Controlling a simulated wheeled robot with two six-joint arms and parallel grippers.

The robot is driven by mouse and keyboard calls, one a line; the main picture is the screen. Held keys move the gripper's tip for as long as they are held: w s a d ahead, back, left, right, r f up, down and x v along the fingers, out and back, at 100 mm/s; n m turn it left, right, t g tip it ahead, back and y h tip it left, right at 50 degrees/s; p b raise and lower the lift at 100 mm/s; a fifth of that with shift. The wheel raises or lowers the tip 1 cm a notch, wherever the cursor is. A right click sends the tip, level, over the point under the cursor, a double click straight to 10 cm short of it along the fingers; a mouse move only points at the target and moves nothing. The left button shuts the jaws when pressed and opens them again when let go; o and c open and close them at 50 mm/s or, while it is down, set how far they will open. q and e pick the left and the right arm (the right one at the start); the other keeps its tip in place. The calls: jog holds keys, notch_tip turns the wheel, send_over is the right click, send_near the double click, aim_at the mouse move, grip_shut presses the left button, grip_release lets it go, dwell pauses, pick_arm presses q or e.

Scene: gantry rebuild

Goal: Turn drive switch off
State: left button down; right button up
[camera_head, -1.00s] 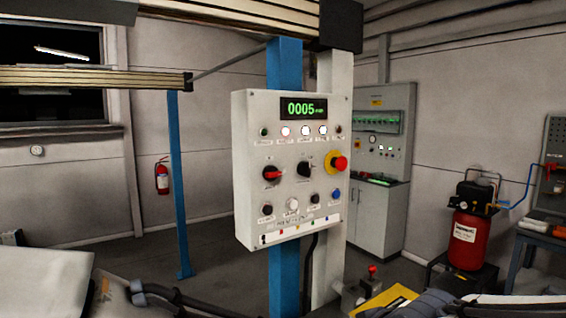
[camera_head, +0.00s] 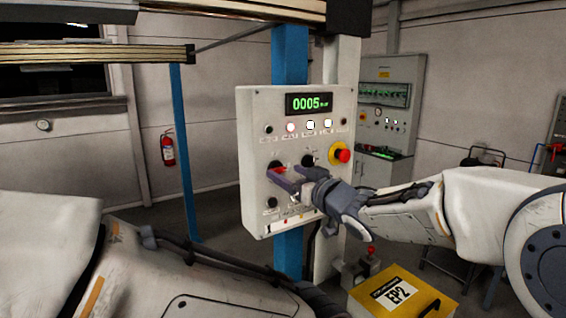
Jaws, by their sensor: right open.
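The control panel (camera_head: 247,135) is a pale grey box on a blue post, with a green display (camera_head: 309,103) reading 0005. A red-marked rotary switch (camera_head: 278,167) sits at the panel's left middle, partly hidden by my right gripper. A black rotary knob (camera_head: 307,160) is to its right, and I cannot read the labels of either. My right gripper (camera_head: 277,174) is open, with its fingertips at the red-marked switch. I cannot tell whether they touch it. My left arm crosses the lower left; its gripper is not visible.
A red emergency button (camera_head: 343,156) on a yellow ring sits right of the knobs, close above my right wrist. Indicator lamps (camera_head: 310,125) line up below the display. A yellow box marked EP2 (camera_head: 403,295) is below my right arm. A blue upright (camera_head: 184,150) stands at left.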

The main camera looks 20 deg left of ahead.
aim_at(277, 170)
jog(key=shift+p+x, duration=0.45)
jog(key=shift+x, duration=1)
grip_shut()
